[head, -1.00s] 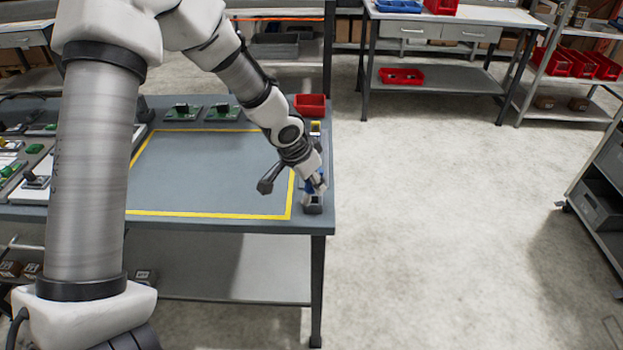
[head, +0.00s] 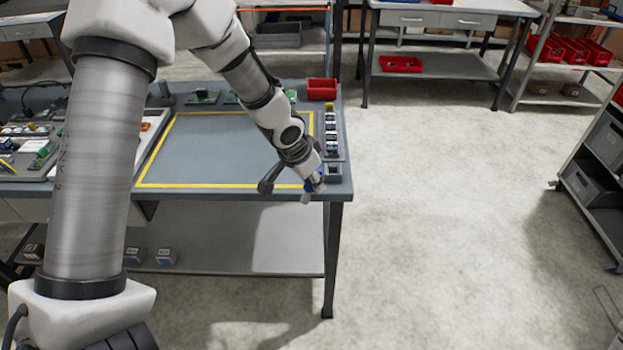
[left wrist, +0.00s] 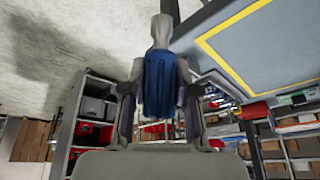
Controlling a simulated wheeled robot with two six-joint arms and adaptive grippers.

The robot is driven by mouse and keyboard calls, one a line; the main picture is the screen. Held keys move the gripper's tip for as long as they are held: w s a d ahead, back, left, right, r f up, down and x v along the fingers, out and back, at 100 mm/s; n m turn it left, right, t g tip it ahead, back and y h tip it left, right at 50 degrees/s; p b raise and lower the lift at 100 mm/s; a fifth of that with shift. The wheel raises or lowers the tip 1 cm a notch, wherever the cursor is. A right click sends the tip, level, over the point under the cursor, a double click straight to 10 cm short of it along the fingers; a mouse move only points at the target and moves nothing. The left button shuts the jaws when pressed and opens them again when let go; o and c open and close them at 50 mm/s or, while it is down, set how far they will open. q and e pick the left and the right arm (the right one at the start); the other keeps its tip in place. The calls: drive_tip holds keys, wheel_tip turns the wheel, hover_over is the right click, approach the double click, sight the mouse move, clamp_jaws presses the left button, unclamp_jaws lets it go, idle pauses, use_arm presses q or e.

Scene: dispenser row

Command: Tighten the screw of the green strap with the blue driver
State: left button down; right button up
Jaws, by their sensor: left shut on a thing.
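The blue driver (left wrist: 158,82) is held between the two fingers of my left gripper (left wrist: 155,95) in the left wrist view, with its pale grey end pointing away from the palm. In the head view the left gripper (head: 312,190) is shut on it by the table's front right corner, and only a little of the blue driver (head: 317,185) shows. No green strap or screw can be made out for sure. Several small green pieces, one a green-based part (head: 203,97), stand along the back of the table. My right gripper is not in view.
A row of small holders (head: 331,130) runs along the table's right edge, with a grey block (head: 334,171) at its near end. A red bin (head: 321,89) stands behind it. The yellow-outlined area (head: 225,150) is clear. Trays with parts lie at the left.

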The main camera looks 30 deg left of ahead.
use_arm(q)
drive_tip(key=shift+s+r, duration=0.4)
drive_tip(key=r+p, duration=0.4)
drive_tip(key=shift+w+r+p, duration=0.2)
drive_tip(key=shift+r+p, duration=0.1)
drive_tip(key=shift+p, duration=0.05)
drive_tip(key=shift+s+r, duration=0.15)
